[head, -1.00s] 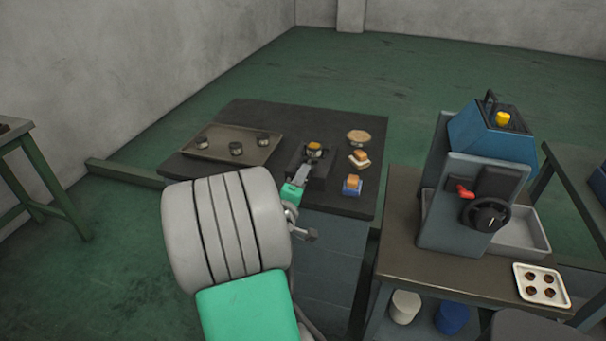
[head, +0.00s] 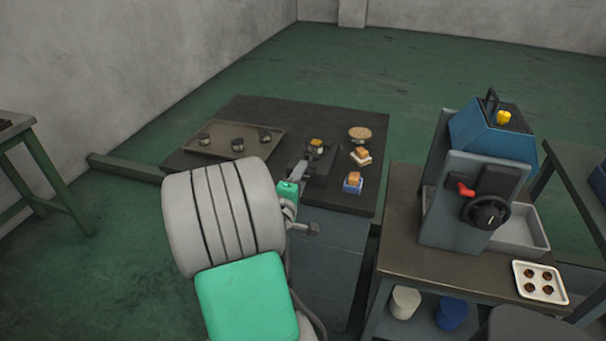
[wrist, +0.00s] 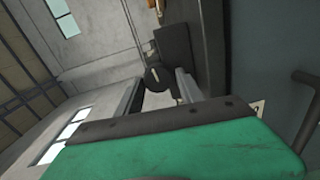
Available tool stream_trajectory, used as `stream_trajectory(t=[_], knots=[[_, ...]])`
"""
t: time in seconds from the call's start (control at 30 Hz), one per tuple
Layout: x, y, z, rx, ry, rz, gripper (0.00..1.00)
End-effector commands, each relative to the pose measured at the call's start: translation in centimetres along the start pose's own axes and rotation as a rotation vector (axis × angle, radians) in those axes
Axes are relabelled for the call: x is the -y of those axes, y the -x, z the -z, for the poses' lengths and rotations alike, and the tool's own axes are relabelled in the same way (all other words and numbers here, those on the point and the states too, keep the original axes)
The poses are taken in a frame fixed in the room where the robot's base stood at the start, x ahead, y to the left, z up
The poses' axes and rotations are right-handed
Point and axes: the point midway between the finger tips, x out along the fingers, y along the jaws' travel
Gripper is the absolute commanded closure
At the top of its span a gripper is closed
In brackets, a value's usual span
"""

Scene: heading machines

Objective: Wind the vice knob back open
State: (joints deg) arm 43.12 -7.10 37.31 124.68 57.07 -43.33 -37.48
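The vice (head: 321,166) is a dark block near the front right of the black bench, with a small yellow-topped piece (head: 316,143) at its top. Its round dark knob (wrist: 158,77) shows in the wrist view; in the head view my gripper hides it. My gripper (head: 299,168) is at the near side of the vice. In the wrist view its two grey fingers (wrist: 158,86) are apart, one on each side of the knob, with gaps visible. I cannot tell how far the knob reaches between the fingertips.
A blue-grey machine (head: 470,200) stands on a table at right, beside a white tray (head: 520,272).

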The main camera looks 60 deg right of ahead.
Motion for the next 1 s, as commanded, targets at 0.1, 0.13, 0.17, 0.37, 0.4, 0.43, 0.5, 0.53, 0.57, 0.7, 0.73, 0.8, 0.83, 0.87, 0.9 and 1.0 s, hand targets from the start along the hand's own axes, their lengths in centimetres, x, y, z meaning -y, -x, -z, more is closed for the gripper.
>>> stream_trajectory(t=[0.1,0.13,0.17,0.37,0.4,0.43,0.5,0.53,0.57,0.7,0.73,0.8,0.83,0.87,0.9,1.0], knots=[[-0.1,-0.1,-0.2,0.005,0.0,-0.002,0.45],[-0.1,-0.1,-0.2,0.006,0.0,-0.002,0.43],[-0.1,-0.1,-0.3,0.006,0.0,-0.002,0.41],[-0.2,-0.1,-0.3,0.007,-0.001,-0.004,0.41],[-0.2,0.0,-0.2,0.007,-0.001,-0.004,0.41],[-0.2,0.1,-0.2,0.006,0.0,-0.003,0.41],[-0.1,0.9,-0.1,0.004,0.001,-0.003,0.41],[-0.1,1.3,-0.1,0.003,0.001,-0.004,0.41],[0.0,1.9,0.0,0.002,0.0,-0.004,0.41],[0.0,5.0,0.1,0.0,-0.001,-0.004,0.41],[0.1,5.6,0.1,0.0,0.001,-0.004,0.41],[0.0,6.6,0.1,0.002,0.001,-0.003,0.41],[0.0,7.0,0.1,0.002,0.0,-0.003,0.41],[0.0,7.2,0.1,0.004,0.0,-0.002,0.41],[-0.1,7.5,0.0,0.005,0.0,-0.003,0.41],[-0.1,7.7,-0.1,0.007,-0.001,-0.004,0.41]])
